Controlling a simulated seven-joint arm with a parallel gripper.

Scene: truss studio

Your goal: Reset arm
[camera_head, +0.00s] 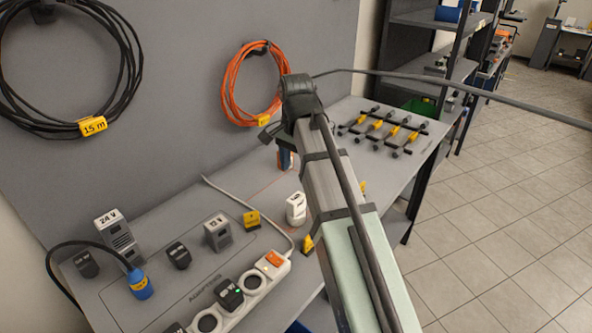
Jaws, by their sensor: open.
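My arm rises from the bottom right to the middle of the view, over the bench. My gripper (273,132) is at its far end, dark and small, mostly hidden behind the arm's end joint. It is open, in front of the grey back panel and to the lower right of the orange cable coil (252,84). I see nothing held in it. A blue and dark item (285,158) shows just below it, partly hidden by the arm.
The grey bench (180,213) holds labelled adapters (118,236), a blue plug (140,284), a white power strip (242,292) and a white block (296,208). Several black-and-yellow clamps (383,130) lie behind on the right. A black cable coil (132,65) hangs left. Tiled floor (500,200) is clear.

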